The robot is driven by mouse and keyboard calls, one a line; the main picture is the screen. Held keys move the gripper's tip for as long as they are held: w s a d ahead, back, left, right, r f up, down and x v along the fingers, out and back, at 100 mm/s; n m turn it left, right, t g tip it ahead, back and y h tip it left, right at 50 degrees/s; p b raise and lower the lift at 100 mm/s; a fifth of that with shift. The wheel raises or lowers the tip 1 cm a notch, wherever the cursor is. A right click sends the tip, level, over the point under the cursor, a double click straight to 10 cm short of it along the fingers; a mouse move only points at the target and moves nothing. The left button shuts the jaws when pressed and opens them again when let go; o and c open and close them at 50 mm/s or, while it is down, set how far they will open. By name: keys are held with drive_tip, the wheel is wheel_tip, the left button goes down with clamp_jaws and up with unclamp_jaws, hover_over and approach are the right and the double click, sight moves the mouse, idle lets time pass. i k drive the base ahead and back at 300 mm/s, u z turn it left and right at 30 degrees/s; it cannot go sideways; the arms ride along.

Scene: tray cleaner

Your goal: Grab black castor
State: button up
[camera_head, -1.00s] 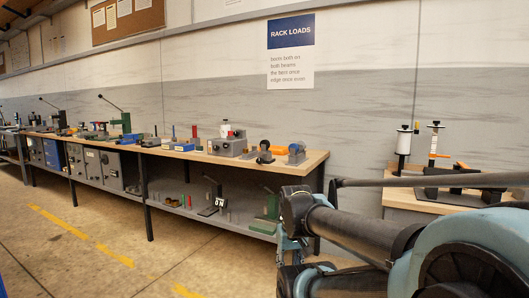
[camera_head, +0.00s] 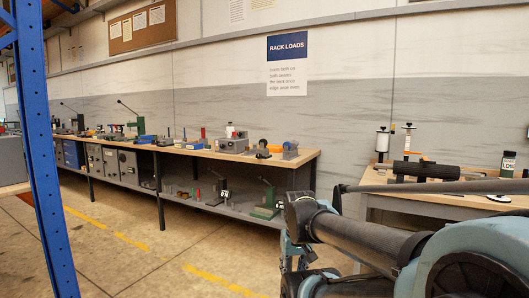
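A small dark wheeled item that looks like the black castor (camera_head: 263,149) stands near the right end of the long wooden-topped bench (camera_head: 308,158). It is small in the picture, so its details are hard to make out. A grey item with a blue wheel (camera_head: 289,149) stands to its right, and a small orange thing lies between them. My arm's dark and teal links fill the lower right, in front of and well apart from the castor. I cannot make out my gripper's fingers in this view.
A blue rack post (camera_head: 40,150) stands at the left. A second table with dispensers (camera_head: 382,142) and a black roller (camera_head: 426,171) is at the right. Tools and blocks crowd the bench and its lower shelf (camera_head: 205,205). Open floor (camera_head: 130,245) lies in front.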

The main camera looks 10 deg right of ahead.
sight(263, 143)
drive_tip(key=z, duration=0.95)
drive_tip(key=i, duration=2.05)
drive_tip(key=u, duration=0.65)
drive_tip(key=i, duration=0.45)
drive_tip(key=u, duration=0.35)
